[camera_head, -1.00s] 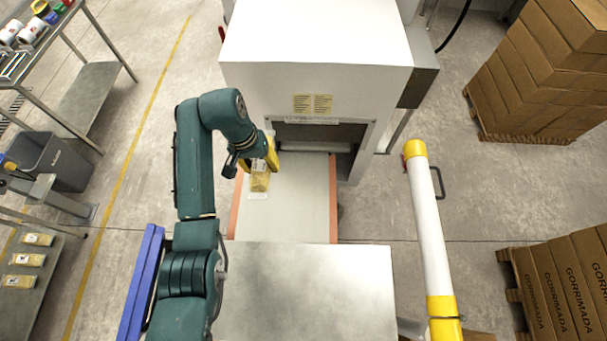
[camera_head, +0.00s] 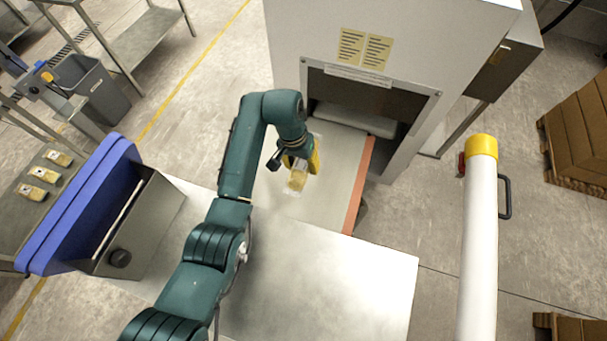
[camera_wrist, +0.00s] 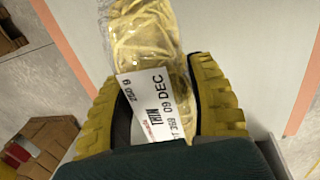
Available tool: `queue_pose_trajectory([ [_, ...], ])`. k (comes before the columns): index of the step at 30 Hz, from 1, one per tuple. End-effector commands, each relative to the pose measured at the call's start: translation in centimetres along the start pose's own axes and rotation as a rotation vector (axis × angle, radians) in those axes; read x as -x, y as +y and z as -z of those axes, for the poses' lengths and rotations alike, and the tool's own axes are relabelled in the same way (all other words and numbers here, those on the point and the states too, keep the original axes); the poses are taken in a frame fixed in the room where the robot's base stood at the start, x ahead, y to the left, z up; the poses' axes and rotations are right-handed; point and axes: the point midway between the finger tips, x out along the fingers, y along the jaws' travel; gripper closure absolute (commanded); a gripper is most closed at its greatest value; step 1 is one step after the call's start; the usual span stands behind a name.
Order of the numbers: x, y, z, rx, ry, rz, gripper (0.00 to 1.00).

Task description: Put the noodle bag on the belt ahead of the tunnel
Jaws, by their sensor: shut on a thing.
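The noodle bag (camera_head: 298,180) is a clear pack of yellow noodles. In the wrist view the noodle bag (camera_wrist: 145,45) has a white label reading "09 DEC". My gripper (camera_head: 305,164) is shut on the bag, and its yellow fingers (camera_wrist: 165,100) lie on both sides of it. The bag is over the pale belt (camera_head: 335,190) in front of the tunnel (camera_head: 365,105). I cannot tell whether the bag touches the belt.
Three similar packs (camera_head: 44,175) lie on a side table at the left. A blue-edged steel bin (camera_head: 85,205) stands left of my arm. A white and yellow post (camera_head: 480,230) stands at the right. The steel plate (camera_head: 330,275) before the belt is bare.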

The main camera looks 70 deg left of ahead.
Motion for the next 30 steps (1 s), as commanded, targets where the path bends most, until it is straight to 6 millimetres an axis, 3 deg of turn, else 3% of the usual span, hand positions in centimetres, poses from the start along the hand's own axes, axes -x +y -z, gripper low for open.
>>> queue_pose_trajectory([
  [10,-5.8,-0.9,0.1,-0.001,0.003,0.000,0.83],
  [21,-6.4,-1.0,0.1,-0.001,0.004,0.000,0.83],
  [22,-6.5,-1.1,0.1,-0.001,0.002,0.000,0.40],
  [26,-6.5,-1.1,0.1,-0.001,0.002,0.000,0.17],
  [30,-6.5,-1.1,0.1,-0.001,0.002,0.000,0.17],
])
